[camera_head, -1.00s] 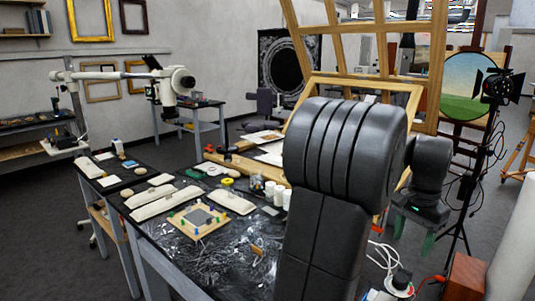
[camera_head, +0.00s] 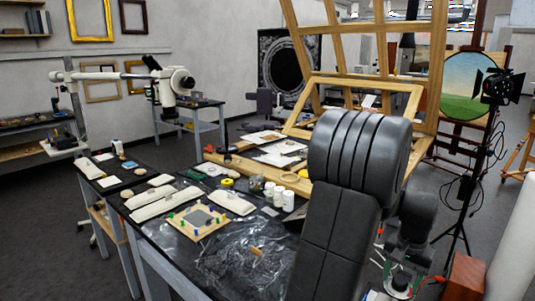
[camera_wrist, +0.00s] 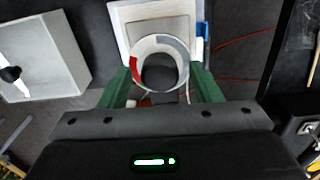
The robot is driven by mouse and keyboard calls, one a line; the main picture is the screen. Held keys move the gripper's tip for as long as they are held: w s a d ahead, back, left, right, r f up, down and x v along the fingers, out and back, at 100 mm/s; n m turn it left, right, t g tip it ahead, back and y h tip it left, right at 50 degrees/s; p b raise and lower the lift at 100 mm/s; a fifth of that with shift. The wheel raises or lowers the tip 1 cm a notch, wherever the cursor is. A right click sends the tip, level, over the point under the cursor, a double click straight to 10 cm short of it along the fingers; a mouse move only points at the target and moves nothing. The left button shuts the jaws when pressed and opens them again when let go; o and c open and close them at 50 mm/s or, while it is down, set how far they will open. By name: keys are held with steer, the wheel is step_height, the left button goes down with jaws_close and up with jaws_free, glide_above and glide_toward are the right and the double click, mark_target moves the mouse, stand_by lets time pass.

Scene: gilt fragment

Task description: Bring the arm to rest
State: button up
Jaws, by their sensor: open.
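My gripper (camera_wrist: 161,72) shows in the wrist view with its two green fingers spread apart. A round white, grey and red container (camera_wrist: 178,48) with a dark hollow shows between and beyond the fingers. Whether they touch it I cannot tell. In the head view my dark arm rises large in the front right and bends over. Its end hangs low at the right, beyond the near links and beside the work table (camera_head: 155,255). My arm hides part of the table's right side.
A wooden board with coloured pegs (camera_head: 199,221) and pale sandbags (camera_head: 152,207) lie on the table. White jars (camera_head: 288,201) stand near my arm. A wooden easel frame (camera_head: 345,70) rises behind. A lamp stand (camera_head: 463,205) and reddish box (camera_head: 465,277) are at right.

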steer(key=n, duration=0.5)
steer(key=shift+n, duration=0.3)
steer(key=n+b, duration=0.1)
steer(key=n, duration=0.5)
steer(key=shift+r, duration=1.55)
